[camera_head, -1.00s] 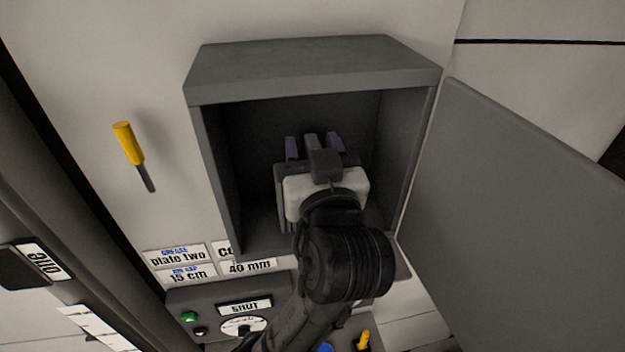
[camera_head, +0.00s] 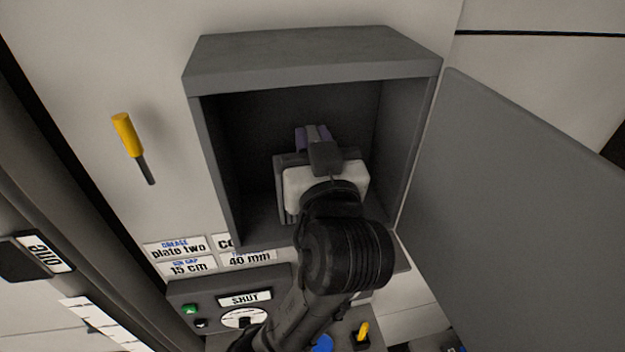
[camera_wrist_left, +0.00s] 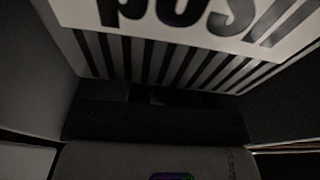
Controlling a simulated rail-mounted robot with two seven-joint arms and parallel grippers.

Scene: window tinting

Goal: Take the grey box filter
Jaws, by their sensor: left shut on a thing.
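The open grey box (camera_head: 310,58) is on the white wall in the head view, its dark inside facing me. My left gripper (camera_head: 312,131) reaches into it, its purple fingers shut on a narrow grey piece, seemingly the filter (camera_head: 313,135). Most of that piece is hidden by the gripper's white and black body. The left wrist view is dark. It shows a white label (camera_wrist_left: 190,22) with part of a word, dark stripes under it, and a grey surface (camera_wrist_left: 155,160) at the bottom. My right gripper is in neither view.
The box's grey door (camera_head: 510,210) stands open on the right. A yellow-handled tool (camera_head: 128,140) is on the wall at left. Below are labels (camera_head: 185,257) and a control panel with a dial (camera_head: 243,318) and green button (camera_head: 190,309). The box's side walls leave little room.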

